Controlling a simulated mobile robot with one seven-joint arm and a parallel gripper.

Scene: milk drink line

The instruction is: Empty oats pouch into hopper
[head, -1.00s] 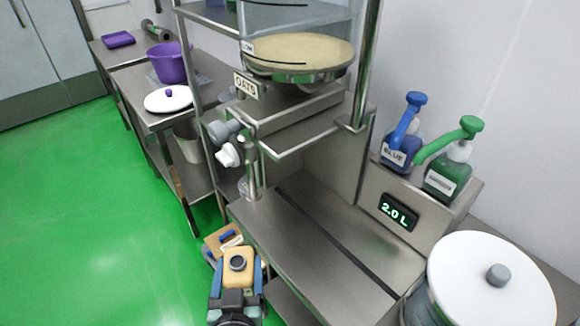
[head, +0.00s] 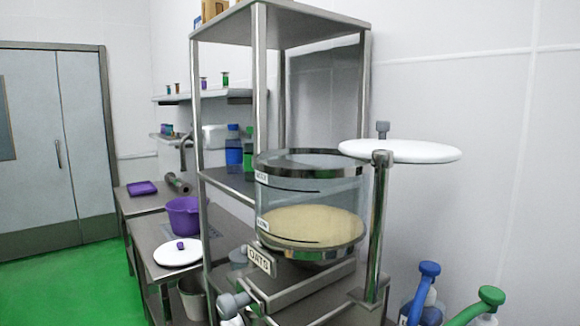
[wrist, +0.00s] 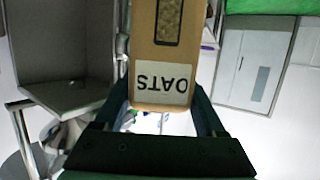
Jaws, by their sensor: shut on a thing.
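The hopper (head: 311,188) is a clear cylinder with metal rims in the head view, with a pale layer of oats in its lower part. An OATS label (head: 259,260) sits below it. Its top looks uncovered, and a white round lid (head: 400,151) stands off to its right on a metal post. The oats pouch (wrist: 167,60) is brown, with a small window and an OATS label that reads upside down in the wrist view. My gripper (wrist: 163,100) is shut on the pouch by its labelled end. Neither shows in the head view.
A steel rack with uprights (head: 260,90) and a top shelf (head: 280,22) frames the hopper. A purple bucket (head: 183,216) and a white lid with a purple knob (head: 178,252) are on the left table.

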